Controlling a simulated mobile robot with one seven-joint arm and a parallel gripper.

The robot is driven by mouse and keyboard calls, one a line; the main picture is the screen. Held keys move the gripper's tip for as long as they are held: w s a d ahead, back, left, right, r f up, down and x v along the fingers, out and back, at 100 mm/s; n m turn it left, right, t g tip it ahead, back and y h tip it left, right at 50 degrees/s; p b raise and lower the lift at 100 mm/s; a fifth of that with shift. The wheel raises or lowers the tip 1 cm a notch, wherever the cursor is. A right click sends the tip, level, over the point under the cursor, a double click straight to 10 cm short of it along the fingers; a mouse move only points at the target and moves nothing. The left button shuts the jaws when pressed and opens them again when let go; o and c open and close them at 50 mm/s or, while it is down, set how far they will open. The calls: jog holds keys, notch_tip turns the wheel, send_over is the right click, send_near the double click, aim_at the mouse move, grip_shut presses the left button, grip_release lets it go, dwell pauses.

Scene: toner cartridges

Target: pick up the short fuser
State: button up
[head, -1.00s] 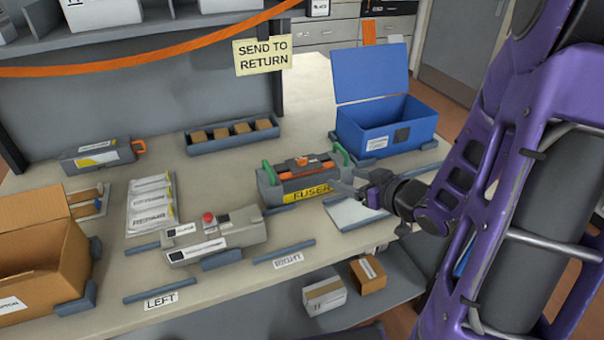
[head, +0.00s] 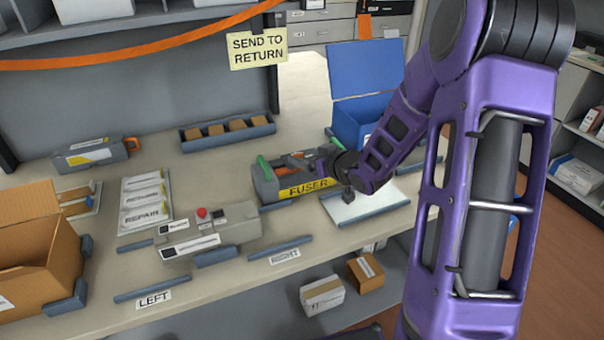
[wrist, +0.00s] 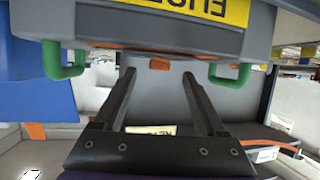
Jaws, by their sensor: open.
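The fuser (head: 262,184) is a grey block with a yellow FUSER label, standing on the table right of centre. One green handle shows at its left end; my arm hides its right end. In the wrist view the fuser (wrist: 150,38) is upside down at the top, with both green handles and an orange part near its middle. My gripper (wrist: 159,73) is open and empty, its two fingers apart and pointing toward the fuser. In the head view it overlaps the top of the fuser; I cannot tell whether they touch.
A grey device with a red button (head: 203,212) stands left of the fuser. A blue open box (head: 348,122) is behind my arm. A tray of small brown boxes (head: 230,140) lies behind. A white pad (head: 372,206) lies at right, an open carton (head: 35,245) at far left.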

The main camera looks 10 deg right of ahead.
jog(key=shift+x, duration=1)
grip_shut()
jog(key=shift+s+f, duration=0.1)
dwell(0.5)
jog(key=shift+r, duration=0.3)
